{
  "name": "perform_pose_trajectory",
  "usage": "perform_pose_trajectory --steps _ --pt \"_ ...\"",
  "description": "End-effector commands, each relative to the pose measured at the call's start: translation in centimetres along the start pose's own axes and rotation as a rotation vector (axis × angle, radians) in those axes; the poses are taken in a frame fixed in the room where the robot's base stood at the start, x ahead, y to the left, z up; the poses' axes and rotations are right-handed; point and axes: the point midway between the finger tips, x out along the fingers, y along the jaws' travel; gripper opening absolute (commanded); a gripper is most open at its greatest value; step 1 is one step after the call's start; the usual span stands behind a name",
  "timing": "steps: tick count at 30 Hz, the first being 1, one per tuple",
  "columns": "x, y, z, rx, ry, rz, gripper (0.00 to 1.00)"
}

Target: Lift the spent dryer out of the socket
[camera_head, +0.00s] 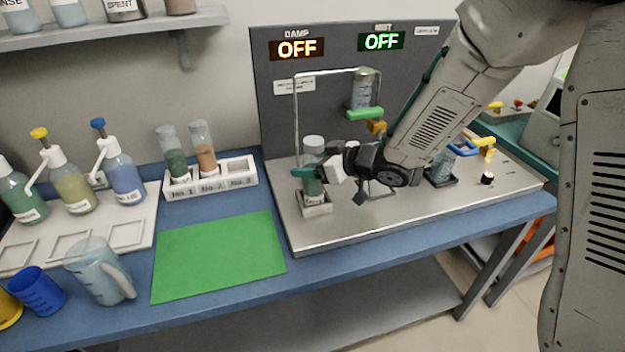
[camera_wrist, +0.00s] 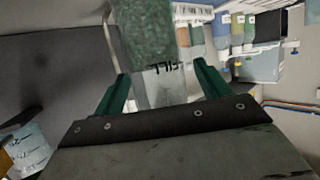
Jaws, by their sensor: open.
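The dryer (camera_head: 313,187), a clear tube with green grains and a pale cap, stands upright in a white socket (camera_head: 317,209) at the front left of the metal base plate. My gripper (camera_head: 312,173) is at the tube's upper part, coming from the right. In the wrist view, the green grains of the dryer (camera_wrist: 147,30) and its clear, lettered part lie between my two green fingers (camera_wrist: 165,80). My gripper hides part of the tube in the head view.
A white rack (camera_head: 210,182) holds a green tube and an orange tube; its No.3 place is empty. A green mat (camera_head: 218,255) lies bare in front. A thin metal frame (camera_head: 296,110) rises behind the dryer. The panel (camera_head: 340,60) shows OFF twice. Bottles stand left.

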Motion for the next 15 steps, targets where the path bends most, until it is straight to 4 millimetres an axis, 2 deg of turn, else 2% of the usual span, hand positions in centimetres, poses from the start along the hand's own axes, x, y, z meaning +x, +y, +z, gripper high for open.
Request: perform_pose_trajectory --steps 2,9,10,15 --pt "-0.03 0.01 0.0 0.0 0.0 0.0 0.72" --pt "-0.04 0.01 0.0 0.0 0.0 0.0 0.05" --pt "-0.05 0.02 -0.05 0.0 0.001 0.0 0.02" --pt "-0.05 0.01 -0.06 -0.001 0.001 0.0 0.02"
